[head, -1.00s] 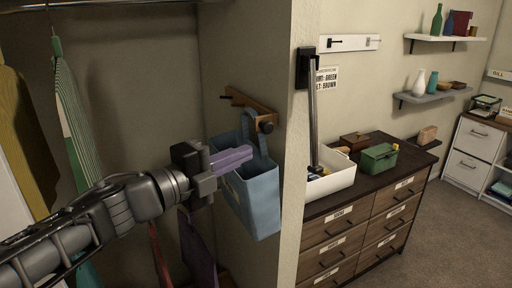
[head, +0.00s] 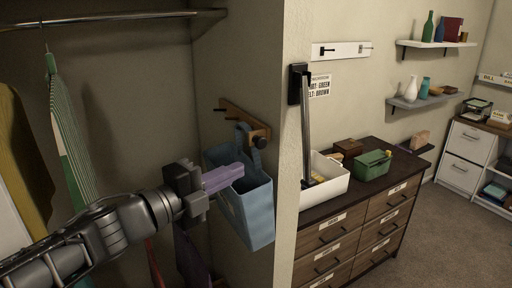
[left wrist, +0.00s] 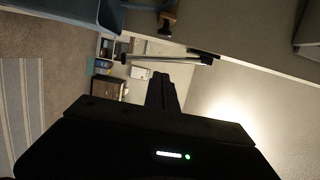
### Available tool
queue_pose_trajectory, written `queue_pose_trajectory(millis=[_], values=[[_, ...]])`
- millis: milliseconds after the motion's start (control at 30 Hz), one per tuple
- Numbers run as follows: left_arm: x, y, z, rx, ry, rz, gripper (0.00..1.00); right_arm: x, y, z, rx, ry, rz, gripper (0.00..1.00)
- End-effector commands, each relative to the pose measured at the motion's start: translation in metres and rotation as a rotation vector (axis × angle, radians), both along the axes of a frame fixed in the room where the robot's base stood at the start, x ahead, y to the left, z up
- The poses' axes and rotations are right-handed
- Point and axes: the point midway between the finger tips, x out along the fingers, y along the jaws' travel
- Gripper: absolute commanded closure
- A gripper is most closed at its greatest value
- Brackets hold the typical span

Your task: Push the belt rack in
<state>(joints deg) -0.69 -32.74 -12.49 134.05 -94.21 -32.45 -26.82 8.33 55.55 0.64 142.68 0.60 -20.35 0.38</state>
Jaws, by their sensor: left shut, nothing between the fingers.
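A wooden peg rack (head: 243,118), which I take for the belt rack, is on the closet's side wall. It has dark pegs and a round dark knob (head: 261,143) at its near end. A blue bag (head: 250,210) hangs by its strap from it. My left gripper (head: 240,171) is shut and empty, its purple-looking fingers pointing right, in front of the bag and below the rack in the head view. I cannot tell whether they touch the bag. In the left wrist view, the dark fingers (left wrist: 166,90) are together, and a wooden piece (left wrist: 168,20) shows at the top. My right gripper is not in view.
A white bin (head: 327,184) and a green box (head: 372,166) sit on the dresser (head: 349,232). Clothes (head: 68,135) hang at left from the closet rail (head: 120,18).

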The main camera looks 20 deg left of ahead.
Motion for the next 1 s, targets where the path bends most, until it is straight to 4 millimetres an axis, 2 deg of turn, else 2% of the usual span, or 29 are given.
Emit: queue_pose_trajectory(millis=[267,467,700,800,1000], values=[[0.016,-0.008,-0.001,0.001,0.002,-0.002,1.00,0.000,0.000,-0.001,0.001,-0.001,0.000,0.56],[0.046,-0.023,-0.002,0.001,0.003,-0.004,1.00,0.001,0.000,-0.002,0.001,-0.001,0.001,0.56],[0.090,-0.044,-0.001,0.000,0.003,-0.003,1.00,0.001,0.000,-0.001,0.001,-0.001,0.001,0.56],[0.102,-0.031,0.004,0.000,0.003,0.004,1.00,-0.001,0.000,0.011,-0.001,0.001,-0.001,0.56],[0.114,-0.016,0.002,0.000,0.001,0.001,1.00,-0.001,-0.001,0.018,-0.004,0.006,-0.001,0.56]])
